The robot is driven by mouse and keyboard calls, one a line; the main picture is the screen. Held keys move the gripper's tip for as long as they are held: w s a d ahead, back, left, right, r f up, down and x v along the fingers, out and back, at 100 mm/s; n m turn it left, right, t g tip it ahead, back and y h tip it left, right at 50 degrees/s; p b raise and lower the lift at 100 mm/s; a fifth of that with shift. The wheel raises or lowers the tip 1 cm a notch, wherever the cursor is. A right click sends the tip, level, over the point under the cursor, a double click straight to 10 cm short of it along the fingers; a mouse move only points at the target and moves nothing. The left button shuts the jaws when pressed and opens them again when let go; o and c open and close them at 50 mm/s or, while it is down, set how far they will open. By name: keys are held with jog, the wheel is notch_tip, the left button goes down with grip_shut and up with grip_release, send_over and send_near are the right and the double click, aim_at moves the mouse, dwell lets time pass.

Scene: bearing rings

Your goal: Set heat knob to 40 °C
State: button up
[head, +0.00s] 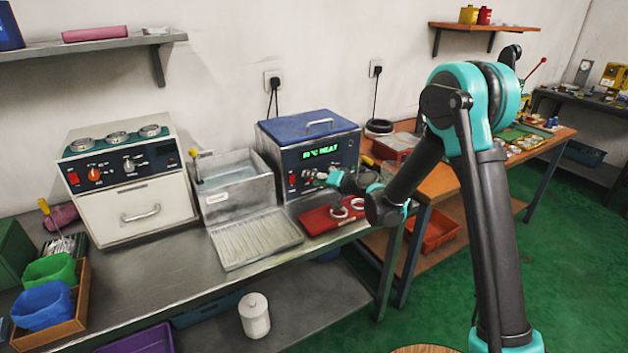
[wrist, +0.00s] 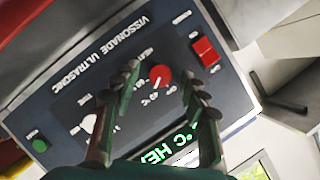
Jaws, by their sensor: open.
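The ultrasonic bath (head: 310,135) with a blue lid stands on the steel bench, its dark panel facing out. Its green display (head: 321,151) shows a number, °C and HEAT; the digits are too blurred to read. In the wrist view the panel is upside down, and the red heat knob (wrist: 161,76) shows with small temperature labels around it. I cannot tell exactly where its pointer stands. My gripper (wrist: 163,84) is open, its fingers on either side of the knob; contact is unclear. In the head view my gripper (head: 333,178) is at the panel and hides the knob.
A red switch (wrist: 204,50), a pale knob (wrist: 90,123) and a green button (wrist: 40,145) share the panel. A red tray (head: 318,220) with white rings lies below the panel. A steel basin (head: 238,205) stands left of the bath.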

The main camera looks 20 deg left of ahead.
jog(key=v, duration=1.2)
jog(key=s+d+f+m+h, duration=0.1)
jog(key=s+d+f+h, duration=0.2)
jog(key=s+d, duration=0.5)
jog(key=s+d+f+m+g+h, duration=0.1)
jog(key=s+d+h, duration=0.4)
jog(key=d, duration=1.4)
jog(key=s+d+f+m+g+h, duration=0.1)
jog(key=s+d+f+h, duration=0.3)
jog(key=s+d, duration=0.7)
jog(key=d+h, duration=0.1)
jog(key=d, duration=0.1)
jog(key=shift+d+f, duration=0.35)
